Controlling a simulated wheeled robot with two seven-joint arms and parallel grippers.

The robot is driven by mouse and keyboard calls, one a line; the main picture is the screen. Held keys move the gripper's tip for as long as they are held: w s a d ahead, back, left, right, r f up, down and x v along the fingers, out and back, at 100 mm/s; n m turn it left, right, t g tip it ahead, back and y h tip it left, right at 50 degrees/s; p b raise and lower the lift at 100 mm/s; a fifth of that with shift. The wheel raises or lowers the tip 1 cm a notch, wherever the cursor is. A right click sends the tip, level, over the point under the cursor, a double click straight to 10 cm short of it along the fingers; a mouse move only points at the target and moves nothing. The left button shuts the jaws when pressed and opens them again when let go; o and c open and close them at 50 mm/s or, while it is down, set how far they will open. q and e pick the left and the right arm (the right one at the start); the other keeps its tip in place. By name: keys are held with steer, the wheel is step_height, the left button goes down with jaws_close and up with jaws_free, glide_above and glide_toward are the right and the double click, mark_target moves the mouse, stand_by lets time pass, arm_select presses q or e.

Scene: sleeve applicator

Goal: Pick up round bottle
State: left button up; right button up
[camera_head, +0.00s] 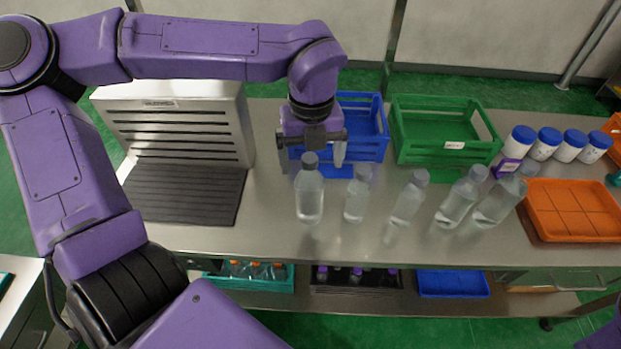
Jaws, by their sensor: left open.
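Several clear bottles with grey caps stand in a row on the steel bench. The leftmost bottle (309,198) is upright, with the second bottle (356,200) just right of it. Further right are a third bottle (407,204), a fourth bottle (459,203) and a fifth bottle (500,202). I cannot tell which one the task calls round. My left gripper (313,148) is open, pointing down, at the cap of the leftmost bottle in the picture. I cannot tell whether they touch. My right gripper is out of view.
A blue crate (372,101) and a green crate (402,150) stand behind the bottles. White jars with blue lids (546,142) and an orange tray (570,205) are at right. A slotted metal unit (225,120) with a dark ribbed mat (190,190) stands left.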

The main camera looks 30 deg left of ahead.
mark_target(310, 171)
arm_select(q)
steer(key=f, duration=0.1)
steer(key=f+p, duration=0.1)
steer(key=f, duration=0.2)
steer(key=shift+w+a+f, duration=0.25)
steer(key=shift+w+a, duration=0.05)
steer(key=shift+a, duration=0.05)
steer(key=shift+f, duration=0.45)
jaws_close()
steer(key=shift+r, duration=0.1)
